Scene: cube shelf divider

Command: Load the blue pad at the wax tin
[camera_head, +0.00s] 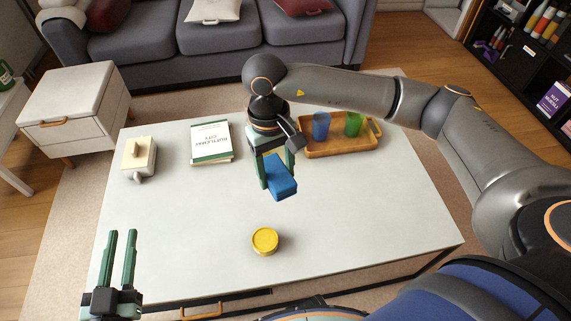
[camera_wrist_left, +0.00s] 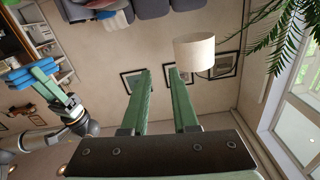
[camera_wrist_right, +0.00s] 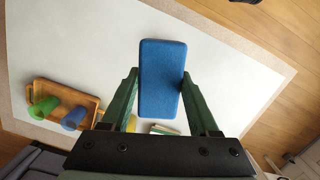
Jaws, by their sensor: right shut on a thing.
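The blue pad (camera_head: 279,177) is a rectangular block held above the white coffee table. My right gripper (camera_head: 276,166) is shut on it, and the pad fills the space between the fingers in the right wrist view (camera_wrist_right: 162,80). The yellow round wax tin (camera_head: 265,240) sits on the table, lower in the head view than the pad and apart from it. The tin is not visible in the right wrist view. My left gripper (camera_head: 122,262) is open and empty at the lower left of the head view, its fingers (camera_wrist_left: 158,90) apart with nothing between.
The white table (camera_head: 350,210) is bare around the tin. A wooden tray (camera_head: 335,147) with a blue cup (camera_head: 321,126) and a green cup (camera_head: 353,124) stands at the back right.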

